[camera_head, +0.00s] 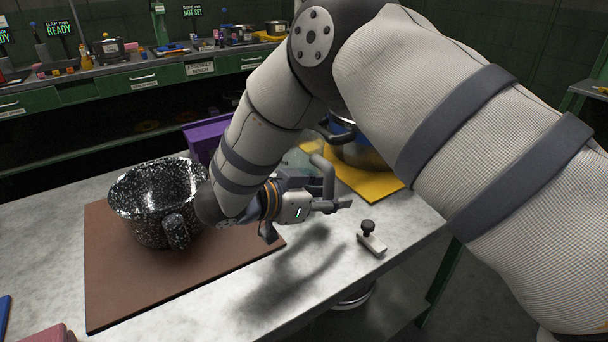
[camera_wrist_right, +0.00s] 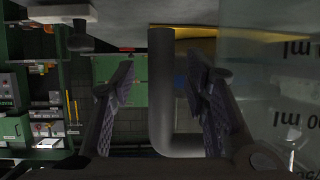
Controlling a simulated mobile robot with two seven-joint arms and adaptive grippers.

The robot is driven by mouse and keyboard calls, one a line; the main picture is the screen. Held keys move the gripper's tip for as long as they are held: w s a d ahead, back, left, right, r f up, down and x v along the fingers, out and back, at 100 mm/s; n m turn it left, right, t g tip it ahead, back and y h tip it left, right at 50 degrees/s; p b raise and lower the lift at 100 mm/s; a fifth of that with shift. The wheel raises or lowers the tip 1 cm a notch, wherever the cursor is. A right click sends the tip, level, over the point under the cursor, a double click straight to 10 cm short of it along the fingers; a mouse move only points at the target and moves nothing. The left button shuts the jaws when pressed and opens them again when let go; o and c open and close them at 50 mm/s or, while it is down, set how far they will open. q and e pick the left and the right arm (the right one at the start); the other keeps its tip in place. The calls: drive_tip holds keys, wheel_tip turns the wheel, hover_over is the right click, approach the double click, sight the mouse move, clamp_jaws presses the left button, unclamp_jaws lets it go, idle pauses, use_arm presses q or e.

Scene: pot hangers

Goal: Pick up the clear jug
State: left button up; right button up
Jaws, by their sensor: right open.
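The clear jug (camera_head: 303,158) stands at the table's far side, mostly hidden behind my right arm. Its see-through wall with measuring marks fills the right of the right wrist view (camera_wrist_right: 285,100). Its grey handle (camera_wrist_right: 161,95) shows between the two fingers of my right gripper (camera_wrist_right: 160,82). In the head view my right gripper (camera_head: 325,198) is low over the table, close to the handle (camera_head: 328,172). The gripper is open, with a gap visible on each side of the handle. My left gripper is not in view.
A black speckled pot (camera_head: 150,208) sits on a brown mat (camera_head: 115,285). A blue-and-brass pot (camera_head: 362,150) stands on a yellow mat (camera_head: 385,187) behind my arm. A small clamp-like piece (camera_head: 371,240) lies at right. The front table is partly clear.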

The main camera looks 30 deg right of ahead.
clamp_jaws()
drive_tip(key=shift+r, duration=0.1)
